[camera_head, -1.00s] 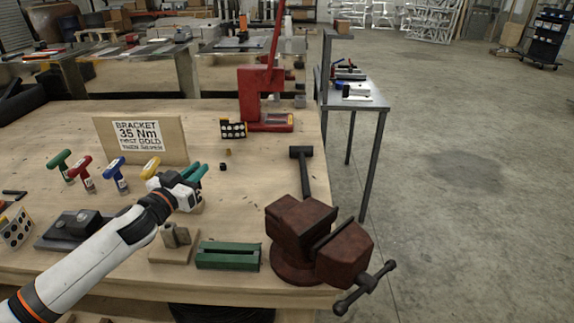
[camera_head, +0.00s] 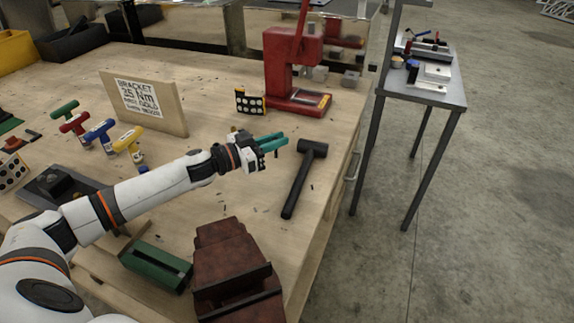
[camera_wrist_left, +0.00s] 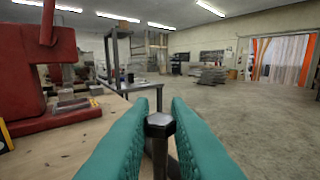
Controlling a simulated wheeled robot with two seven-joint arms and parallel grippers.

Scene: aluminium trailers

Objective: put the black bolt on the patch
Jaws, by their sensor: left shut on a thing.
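My left gripper (camera_head: 272,142) reaches over the wooden bench from the left, its teal fingers pointing right towards the black hammer. In the left wrist view, the fingers are shut on the black bolt (camera_wrist_left: 160,125), a dark piece with a hexagonal head standing up between them. In the head view I cannot make out the bolt. I cannot pick out a patch with certainty in either view. My right gripper is not in view.
The black hammer (camera_head: 303,178) lies near the bench's right edge. A red press (camera_head: 292,72) stands behind, beside a dotted block (camera_head: 249,102). A rusty vise (camera_head: 232,270) and green block (camera_head: 156,266) are in front. A sign (camera_head: 143,103) and T-handled tools (camera_head: 100,133) stand left. A side table (camera_head: 432,92) is right.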

